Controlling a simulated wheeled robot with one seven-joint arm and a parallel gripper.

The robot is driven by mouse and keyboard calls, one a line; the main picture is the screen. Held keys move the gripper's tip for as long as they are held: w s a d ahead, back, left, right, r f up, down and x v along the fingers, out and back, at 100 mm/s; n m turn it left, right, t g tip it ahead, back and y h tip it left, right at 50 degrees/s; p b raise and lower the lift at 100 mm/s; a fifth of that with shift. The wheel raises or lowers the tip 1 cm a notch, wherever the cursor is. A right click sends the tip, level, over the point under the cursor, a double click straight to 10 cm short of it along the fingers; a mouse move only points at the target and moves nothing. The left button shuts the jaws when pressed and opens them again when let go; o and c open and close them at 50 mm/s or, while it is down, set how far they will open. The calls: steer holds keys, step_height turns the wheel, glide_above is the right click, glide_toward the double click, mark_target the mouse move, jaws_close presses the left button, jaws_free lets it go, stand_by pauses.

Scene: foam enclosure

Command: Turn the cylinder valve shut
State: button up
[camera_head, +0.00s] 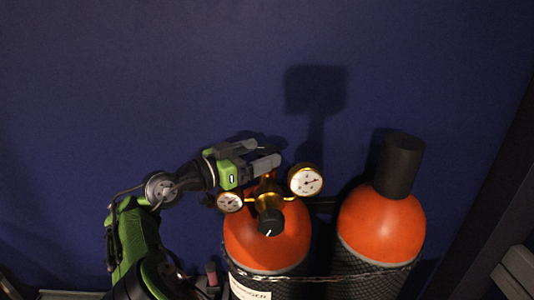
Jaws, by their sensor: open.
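Two orange-topped gas cylinders stand side by side against a dark blue wall. The left cylinder (267,248) carries a brass regulator with two white-faced round gauges, the right gauge (306,181) and the left gauge (230,202). A dark round knob (270,222) with a white mark sits at the front of the brass fitting. My gripper (273,152) is open, its grey fingers pointing right, above and behind the regulator between the gauges. It overlaps the top of the fitting in the picture, so I cannot tell whether it touches. The cylinder valve itself is not clearly visible behind my gripper.
The right cylinder (382,225) has a tall black cap (400,163). A chain (320,278) runs across both cylinders, which have dark mesh around their bodies. A dark post (490,190) stands at the right edge. The wall area above my gripper is clear.

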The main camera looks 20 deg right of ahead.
mark_target(258, 154)
steer(key=shift+s+x, duration=0.25)
steer(key=shift+x, duration=0.95)
steer(key=shift+w+d+r, duration=0.1)
steer(key=shift+w+d, duration=0.15)
steer(key=shift+d, duration=0.1)
steer(key=shift+a, duration=0.1)
steer(key=c, duration=1)
steer(key=shift+o, duration=0.2)
steer(key=shift+r+m+g+p, duration=0.15)
steer(key=shift+m+g+p, duration=0.15)
steer(key=shift+g+p, duration=0.35)
steer(key=shift+m+g+p, duration=0.7)
steer(key=shift+g+p, duration=0.05)
steer(key=shift+g, duration=0.2)
steer(key=shift+m+g+y, duration=0.15)
steer(key=shift+m+g, duration=0.95)
steer(key=shift+g, duration=0.6)
steer(key=shift+m+g+y, duration=0.15)
steer(key=shift+m+g, duration=0.95)
steer(key=shift+g, duration=0.6)
steer(key=shift+m+g+y, duration=0.3)
steer(key=shift+m+g, duration=0.2)
steer(key=shift+g, duration=0.2)
